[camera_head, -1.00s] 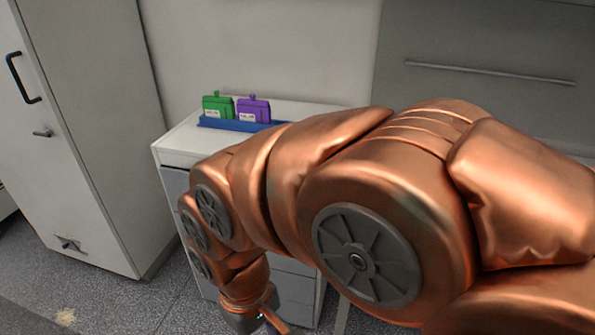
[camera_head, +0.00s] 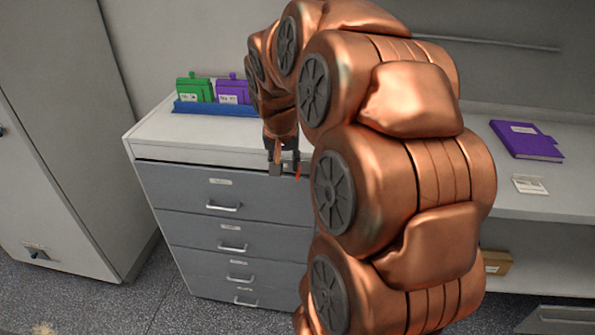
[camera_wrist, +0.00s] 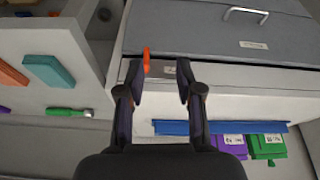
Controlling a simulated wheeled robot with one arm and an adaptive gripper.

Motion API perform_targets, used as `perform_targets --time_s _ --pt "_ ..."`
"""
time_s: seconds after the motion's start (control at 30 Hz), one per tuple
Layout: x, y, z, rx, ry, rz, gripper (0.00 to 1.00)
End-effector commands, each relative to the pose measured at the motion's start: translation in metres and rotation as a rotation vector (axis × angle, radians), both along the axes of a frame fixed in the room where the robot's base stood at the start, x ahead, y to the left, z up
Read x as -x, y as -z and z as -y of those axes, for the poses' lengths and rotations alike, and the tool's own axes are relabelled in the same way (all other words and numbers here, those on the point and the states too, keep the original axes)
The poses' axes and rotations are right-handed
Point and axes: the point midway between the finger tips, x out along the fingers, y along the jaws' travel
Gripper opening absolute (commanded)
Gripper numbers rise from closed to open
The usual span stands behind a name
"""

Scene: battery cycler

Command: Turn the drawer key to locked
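A small orange key (camera_head: 298,173) shows at the upper front edge of the grey drawer cabinet (camera_head: 155,190), near the right end of the top drawer. In the wrist view the orange key (camera_wrist: 146,60) stands beside the left fingertip. I cannot tell whether they touch, or which way the key is turned. My gripper (camera_head: 284,163) is at the cabinet's front top edge. In the wrist view my gripper (camera_wrist: 160,78) is open, fingers apart, with the key closer to the left finger. The top drawer looks closed.
A blue rack (camera_head: 215,107) with a green binder (camera_head: 194,89) and a purple binder (camera_head: 232,91) stands on the cabinet top. A desk to the right holds a purple book (camera_head: 526,140) and a white card (camera_head: 529,185). A tall cabinet (camera_head: 60,130) stands at left.

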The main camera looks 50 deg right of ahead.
Motion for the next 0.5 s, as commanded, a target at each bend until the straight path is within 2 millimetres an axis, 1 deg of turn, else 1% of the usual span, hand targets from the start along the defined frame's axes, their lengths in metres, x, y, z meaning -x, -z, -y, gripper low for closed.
perform_targets --time_s 0.03,0.1,0.2,0.37,0.5 --pt "-0.003 0.002 0.016 0.006 0.038 0.015 0.35" --pt "-0.005 0.001 0.031 0.016 0.073 0.034 0.35" --pt "-0.008 -0.001 0.044 0.025 0.101 0.052 0.35" --pt "-0.010 0.004 0.049 0.028 0.107 0.055 0.35" --pt "-0.012 0.018 0.052 0.025 0.105 0.049 0.35"
